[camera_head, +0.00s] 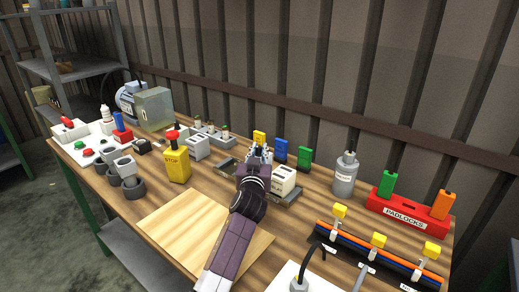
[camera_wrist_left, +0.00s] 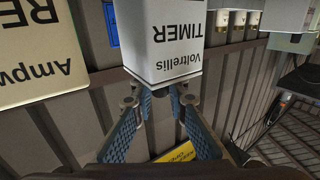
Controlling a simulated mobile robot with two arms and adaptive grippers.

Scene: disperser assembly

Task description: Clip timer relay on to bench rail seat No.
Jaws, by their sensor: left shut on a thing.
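The timer relay (camera_wrist_left: 175,40) is a pale box printed "Voltrellis TIMER", upside down in the left wrist view. My left gripper (camera_wrist_left: 158,98) is shut on its near end, with a finger at each side. In the head view my left gripper (camera_head: 259,156) is over the middle of the bench, and it hides most of the relay. A grey rail tray (camera_head: 291,197) lies under and around it. I cannot tell whether the relay touches the rail, and no seat number is readable. My right gripper is not in view.
A white relay box (camera_head: 283,181), partly lettered "Ampw" in the left wrist view (camera_wrist_left: 40,60), stands close right of the gripper. Left are a grey box (camera_head: 196,147) and a yellow stop box (camera_head: 177,163). Blue and green tags stand behind. A pale board (camera_head: 185,225) lies in front.

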